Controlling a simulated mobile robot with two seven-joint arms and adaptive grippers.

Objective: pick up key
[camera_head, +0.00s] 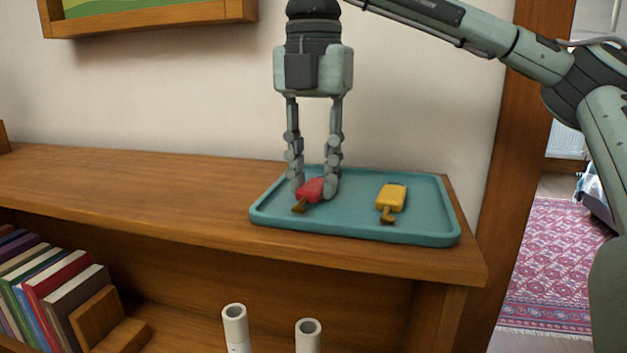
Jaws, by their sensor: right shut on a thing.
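A teal tray (350,224) lies on top of the wooden shelf, toward its right end. Two key-like things are on it. One has a red head (312,188) and a brown shaft; the other, a yellow key (391,198), has a brown shaft pointing toward the front. My right gripper (314,191) points straight down over the left part of the tray, with its fingers shut on the red key. The fingertips cover the sides of the red head. The red key is at tray level; I cannot tell whether it touches the tray. My left gripper is not in view.
The wooden shelf top (140,187) is clear to the left of the tray. Books (60,285) stand on the lower shelf at left. Two white tubes (308,337) stand upright in front. A wall is behind the shelf, and a doorway with a patterned rug (555,255) is at right.

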